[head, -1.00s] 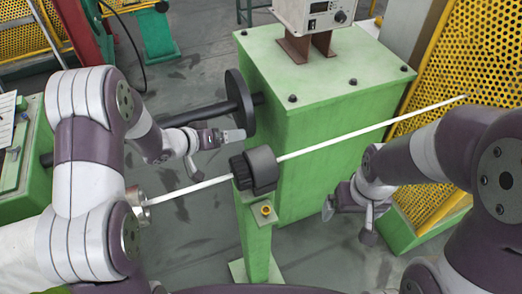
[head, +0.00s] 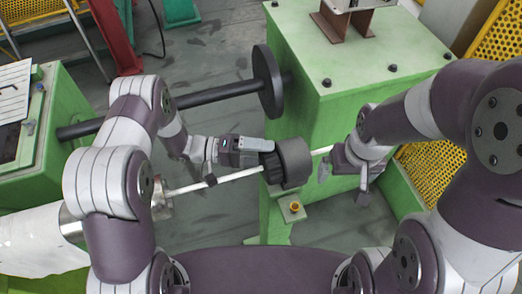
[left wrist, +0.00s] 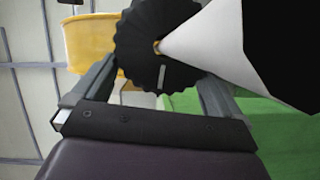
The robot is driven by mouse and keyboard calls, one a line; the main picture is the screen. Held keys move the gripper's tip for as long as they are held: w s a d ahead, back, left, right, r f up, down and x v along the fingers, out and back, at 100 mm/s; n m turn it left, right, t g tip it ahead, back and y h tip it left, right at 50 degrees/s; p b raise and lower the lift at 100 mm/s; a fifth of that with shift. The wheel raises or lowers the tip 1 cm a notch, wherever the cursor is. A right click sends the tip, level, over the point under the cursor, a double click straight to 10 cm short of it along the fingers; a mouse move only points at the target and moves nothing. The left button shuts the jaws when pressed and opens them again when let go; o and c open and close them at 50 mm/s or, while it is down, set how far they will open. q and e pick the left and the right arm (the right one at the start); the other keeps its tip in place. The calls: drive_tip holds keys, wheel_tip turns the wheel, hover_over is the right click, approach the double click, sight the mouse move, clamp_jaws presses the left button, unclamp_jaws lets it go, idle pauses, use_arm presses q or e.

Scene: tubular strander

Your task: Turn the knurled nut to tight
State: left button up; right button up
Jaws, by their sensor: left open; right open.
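The knurled nut (head: 270,170) is a dark ribbed ring on the left end of a black cylindrical holder (head: 293,160). A white rod (head: 235,177) runs through both. In the left wrist view the nut (left wrist: 140,52) shows face-on, with a pale mark low on its face. My left gripper (head: 262,150) is open at the nut. In the wrist view its two fingers (left wrist: 158,75) stand on either side of the nut's lower part; I cannot tell whether they touch it. My right gripper (head: 342,182) is open and empty, right of the holder, near the rod.
A black disc (head: 268,82) on a black shaft (head: 205,96) lies behind my left gripper. Yellow perforated guards (head: 440,175) are at the right.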

sight(263, 161)
use_arm(q)
drive_tip(key=shift+d, duration=0.1)
drive_tip(key=shift+s, duration=0.2)
drive_tip(key=c, duration=0.7)
drive_tip(key=shift+o, duration=0.2)
drive_tip(key=shift+r, duration=0.15)
drive_tip(key=m+p, duration=0.1)
drive_tip(key=r+m+y+p, duration=0.1)
drive_tip(key=m, duration=0.1)
drive_tip(key=shift+s+r+t+y+p, duration=0.1)
drive_tip(key=shift+s+t+y+p, duration=0.05)
drive_tip(key=shift+t+y+p, duration=0.2)
drive_tip(key=m+p, duration=0.1)
drive_tip(key=m, duration=0.1)
drive_tip(key=r+m+t+y+p, duration=0.1)
drive_tip(key=shift+s+m, duration=0.4)
drive_tip(key=shift+s+d+r+m+t+y, duration=0.1)
drive_tip(key=shift+s+m+t+y, duration=0.2)
drive_tip(key=shift+m+t, duration=0.25)
drive_tip(key=shift+s+d+m+t+y, duration=0.15)
drive_tip(key=shift+m+t+y, duration=0.2)
drive_tip(key=shift+m, duration=0.3)
drive_tip(key=shift+s+d+m+t+y+b, duration=0.1)
drive_tip(key=shift+s+m+t+y+b, duration=0.35)
drive_tip(key=shift+m+t, duration=0.65)
drive_tip(key=shift+s+r+m, duration=0.1)
drive_tip(key=shift+s+m, duration=0.05)
drive_tip(key=shift+m, duration=0.25)
